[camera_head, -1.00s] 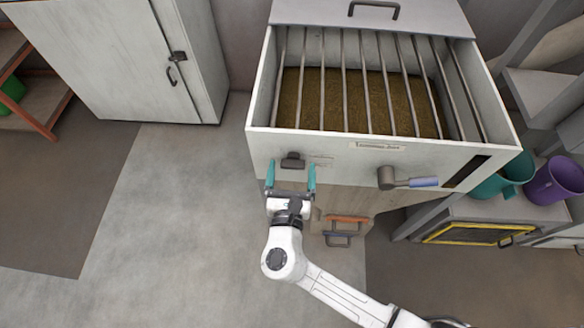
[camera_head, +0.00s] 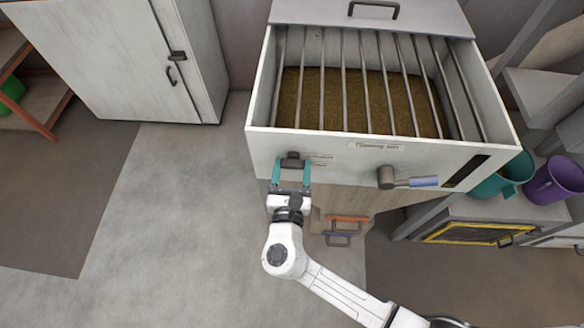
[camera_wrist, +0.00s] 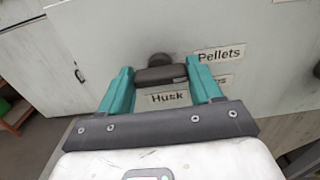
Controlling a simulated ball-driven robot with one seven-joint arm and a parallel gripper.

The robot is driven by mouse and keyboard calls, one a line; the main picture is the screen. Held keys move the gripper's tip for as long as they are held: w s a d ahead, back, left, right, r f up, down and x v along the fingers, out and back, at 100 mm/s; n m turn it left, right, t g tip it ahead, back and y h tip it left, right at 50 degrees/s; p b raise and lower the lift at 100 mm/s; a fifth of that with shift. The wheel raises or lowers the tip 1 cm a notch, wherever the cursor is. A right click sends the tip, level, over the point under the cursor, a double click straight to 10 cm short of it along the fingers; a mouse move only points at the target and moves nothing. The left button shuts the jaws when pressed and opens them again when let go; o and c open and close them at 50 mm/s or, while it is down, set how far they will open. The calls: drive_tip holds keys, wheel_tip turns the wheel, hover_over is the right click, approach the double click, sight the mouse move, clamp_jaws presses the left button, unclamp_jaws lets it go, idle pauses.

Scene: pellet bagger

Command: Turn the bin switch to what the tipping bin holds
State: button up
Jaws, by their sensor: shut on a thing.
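The tipping bin (camera_head: 350,143) is a pale box with bars across its open top. A brown, fine-looking mass (camera_head: 330,95) fills it below the bars; its kind is hard to tell from here. The bin switch (camera_head: 291,156) is a dark knob on the bin's front, at the left. In the wrist view, the switch (camera_wrist: 160,75) lies between the teal fingers of my gripper (camera_wrist: 160,70), which is shut on it. I cannot tell which label the switch points to.
Teal (camera_head: 495,187) and purple (camera_head: 552,182) buckets stand at the right by a yellow-framed hatch (camera_head: 470,233). A white cabinet (camera_head: 115,60) stands at the left. The floor at left is clear.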

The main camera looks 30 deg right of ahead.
drive_tip(key=shift+f+m+b, duration=0.1)
drive_tip(key=shift+m+b, duration=0.2)
drive_tip(key=shift+b, duration=0.05)
drive_tip(key=m+b, duration=0.3)
drive_tip(key=shift+f+m, duration=0.15)
drive_tip(key=shift+m, duration=0.25)
drive_tip(key=m+b, duration=1.2)
drive_tip(key=m, duration=0.1)
drive_tip(key=shift+s+d+b, duration=0.15)
drive_tip(key=shift+b, duration=0.15)
drive_tip(key=shift+m, duration=0.4)
drive_tip(key=o, duration=1.1)
drive_tip(key=shift+c, duration=0.2)
